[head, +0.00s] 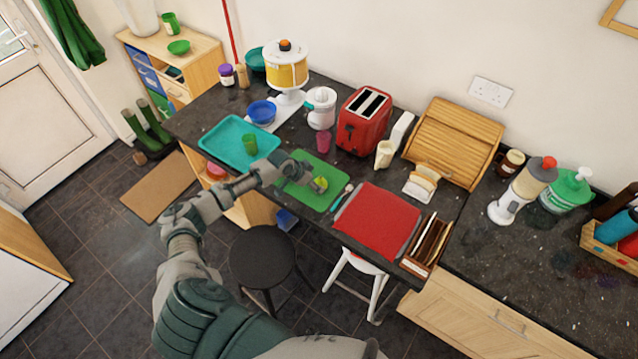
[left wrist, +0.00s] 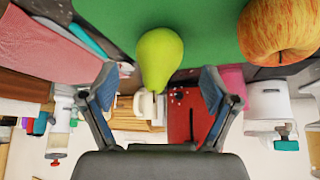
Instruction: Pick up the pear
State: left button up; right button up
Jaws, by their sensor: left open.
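The yellow-green pear (head: 320,184) lies on the green mat (head: 308,198) on the dark worktop. In the left wrist view the pear (left wrist: 160,58) shows in the upper middle, its narrow end toward the palm. My left gripper (head: 301,174) is over the mat, just left of the pear. In the left wrist view its two fingers (left wrist: 158,82) are spread apart, with the pear between their tips or just beyond; no finger visibly touches it. A red-yellow apple (left wrist: 277,30) sits beside the pear; the gripper seems to hide it in the head view. My right gripper is not in view.
A red cloth (head: 375,221) lies to the right. A dark stool (head: 262,256) stands in front.

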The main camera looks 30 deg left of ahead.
aim_at(318, 183)
pick_arm(q)
jog(key=x, duration=0.4)
jog(key=shift+a, duration=0.15)
jog(key=c, duration=1.3)
jog(key=shift+r, duration=0.1)
